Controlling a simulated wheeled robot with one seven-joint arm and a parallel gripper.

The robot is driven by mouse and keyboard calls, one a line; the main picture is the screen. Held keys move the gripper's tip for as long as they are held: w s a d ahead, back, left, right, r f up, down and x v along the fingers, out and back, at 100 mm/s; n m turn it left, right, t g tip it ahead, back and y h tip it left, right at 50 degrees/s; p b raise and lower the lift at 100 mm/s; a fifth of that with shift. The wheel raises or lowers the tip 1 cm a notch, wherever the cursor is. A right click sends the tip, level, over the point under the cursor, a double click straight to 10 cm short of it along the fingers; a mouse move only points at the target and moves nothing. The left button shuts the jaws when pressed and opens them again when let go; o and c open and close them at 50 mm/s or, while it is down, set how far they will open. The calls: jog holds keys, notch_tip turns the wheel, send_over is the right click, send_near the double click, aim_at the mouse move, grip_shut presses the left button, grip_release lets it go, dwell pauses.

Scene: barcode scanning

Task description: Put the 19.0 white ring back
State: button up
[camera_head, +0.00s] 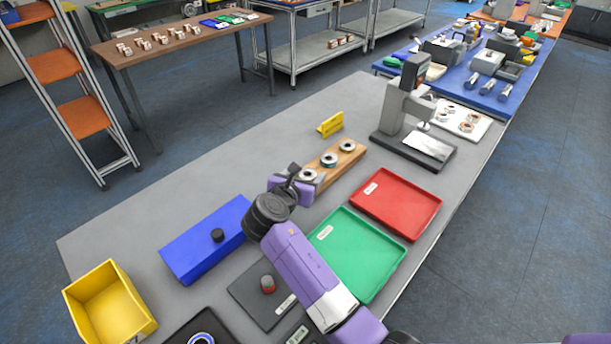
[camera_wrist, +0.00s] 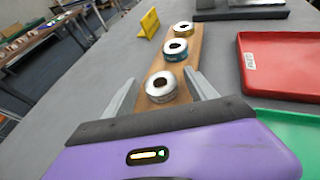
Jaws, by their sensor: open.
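A wooden board (camera_head: 327,170) holds three rings in a row, also seen in the wrist view (camera_wrist: 190,92). The nearest ring (camera_wrist: 161,86) is white with a dark centre and sits on the near end of the board. A teal-sided ring (camera_wrist: 175,50) is in the middle, and a ring with a yellowish side (camera_wrist: 183,29) is at the far end. My gripper (camera_wrist: 163,92) is open, with its fingers on either side of the nearest white ring; I cannot tell whether they touch it. In the head view my gripper (camera_head: 294,172) partly hides that ring. I cannot read any size marks.
A red tray (camera_head: 405,228) and a green tray (camera_head: 345,290) lie right of the board. A blue box (camera_head: 190,252) and a yellow bin (camera_head: 110,305) are at left. A yellow sign (camera_head: 330,124) and a grey stand (camera_head: 405,100) are beyond. Bare table shows left of the board.

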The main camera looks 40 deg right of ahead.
jog(key=v, duration=1.2)
jog(key=shift+s+a, duration=0.1)
jog(key=shift+a, duration=0.05)
